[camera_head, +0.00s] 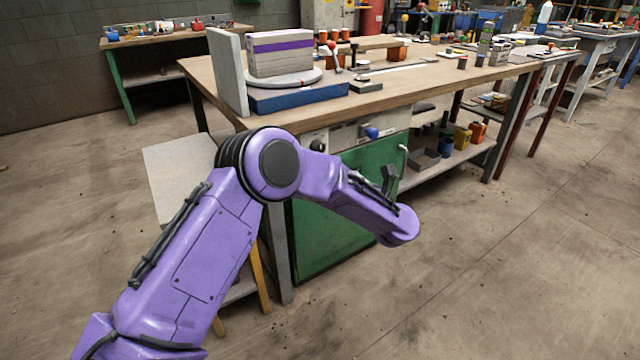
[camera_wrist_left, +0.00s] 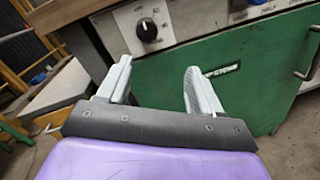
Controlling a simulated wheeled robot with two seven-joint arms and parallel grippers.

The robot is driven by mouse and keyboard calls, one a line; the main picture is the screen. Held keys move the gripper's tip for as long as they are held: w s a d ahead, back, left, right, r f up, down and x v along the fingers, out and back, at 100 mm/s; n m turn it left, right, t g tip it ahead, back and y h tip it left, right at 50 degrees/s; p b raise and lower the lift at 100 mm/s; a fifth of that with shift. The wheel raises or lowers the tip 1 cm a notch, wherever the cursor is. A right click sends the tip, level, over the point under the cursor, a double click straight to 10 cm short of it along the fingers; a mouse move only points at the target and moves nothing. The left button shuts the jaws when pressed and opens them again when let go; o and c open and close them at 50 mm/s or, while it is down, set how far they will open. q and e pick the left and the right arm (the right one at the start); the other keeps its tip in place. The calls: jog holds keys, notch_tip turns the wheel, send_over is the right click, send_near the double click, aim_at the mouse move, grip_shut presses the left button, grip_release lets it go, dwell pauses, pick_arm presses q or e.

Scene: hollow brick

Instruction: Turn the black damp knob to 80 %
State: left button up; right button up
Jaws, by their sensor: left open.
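The black damp knob (camera_wrist_left: 147,30) sits on a light grey control panel (camera_wrist_left: 185,18) in the left wrist view, with a pale pointer line and printed marks around it. In the head view a black knob (camera_head: 317,145) shows just above my purple arm. My left gripper (camera_wrist_left: 160,78) is open and empty. Its two grey fingers point toward the panel, with the knob ahead of them and apart from them. The gripper is hard to make out in the head view. My right gripper is in neither view.
A blue knob (camera_head: 371,132) is right of the black one. Below the panel is a green cabinet door (camera_head: 330,235) with a pale handle. The workbench top (camera_head: 420,85) overhangs, carrying a striped brick (camera_head: 281,53) on a blue base. A stool-like table (camera_head: 175,165) stands left.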

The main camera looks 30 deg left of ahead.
aim_at(321, 149)
pick_arm(q)
jog(key=w+a+n, duration=0.1)
jog(key=a, duration=0.2)
jog(key=w+a+r+n+g+b, duration=0.1)
jog(key=w+a+n, duration=0.1)
jog(key=a, duration=0.2)
jog(key=w+a+r+n+g, duration=0.1)
jog(key=a, duration=0.2)
jog(key=shift+w+a+r+n+y, duration=0.15)
jog(key=shift+a+r+n+y, duration=0.15)
jog(key=shift+a+n, duration=0.1)
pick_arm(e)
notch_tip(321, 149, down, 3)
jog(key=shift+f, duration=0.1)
pick_arm(q)
jog(key=shift+d, duration=0.1)
jog(key=c, duration=1.1)
jog(key=shift+o, duration=0.2)
